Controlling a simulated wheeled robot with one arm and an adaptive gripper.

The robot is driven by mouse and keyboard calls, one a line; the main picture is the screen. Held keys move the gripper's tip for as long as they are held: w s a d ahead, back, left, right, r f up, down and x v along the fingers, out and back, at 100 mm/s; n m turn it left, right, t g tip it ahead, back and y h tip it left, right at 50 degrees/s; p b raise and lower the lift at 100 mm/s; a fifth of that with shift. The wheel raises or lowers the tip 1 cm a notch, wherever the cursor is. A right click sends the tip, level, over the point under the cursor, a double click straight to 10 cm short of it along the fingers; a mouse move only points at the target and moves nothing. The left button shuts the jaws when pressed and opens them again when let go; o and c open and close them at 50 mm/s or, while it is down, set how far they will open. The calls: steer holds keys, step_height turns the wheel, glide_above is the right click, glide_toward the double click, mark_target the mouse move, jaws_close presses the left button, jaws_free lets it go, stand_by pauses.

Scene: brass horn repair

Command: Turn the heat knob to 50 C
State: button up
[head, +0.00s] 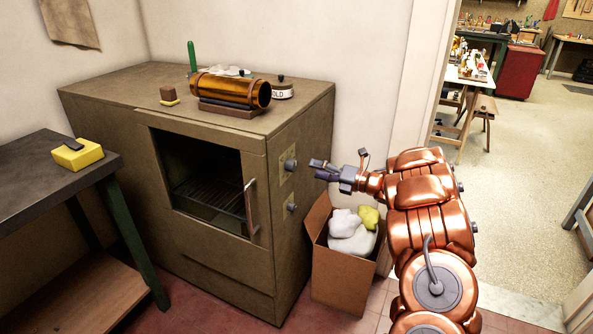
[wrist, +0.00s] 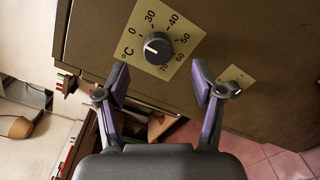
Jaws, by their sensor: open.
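The heat knob (wrist: 158,46) is a dark round knob on a cream dial plate marked 0, 30, 40, 50, 60, 70 and °C. The pale mark on it points left, toward the side with 0 and °C, away from 50. In the head view the knob (head: 290,165) is the upper one on the oven's right side. My gripper (head: 320,169) is open and empty, just right of the knob and apart from it. In the wrist view my gripper's (wrist: 160,79) two purple-padded fingers stand apart, with the knob ahead, beyond the gap between them.
The brown oven (head: 220,260) has a lower small knob (head: 292,207) under the dial. A cardboard box (head: 340,275) with white and yellow cloths stands on the floor below my gripper. A copper cylinder (head: 228,90) lies on top of the oven. A doorway opens at the right.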

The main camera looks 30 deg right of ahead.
mark_target(296, 166)
steer(key=shift+y, duration=0.3)
steer(key=x, duration=0.3)
steer(key=p+x, duration=0.1)
steer(key=x, duration=0.3)
steer(key=shift+a+f, duration=0.25)
steer(key=shift+a, duration=0.2)
steer(key=c, duration=1.1)
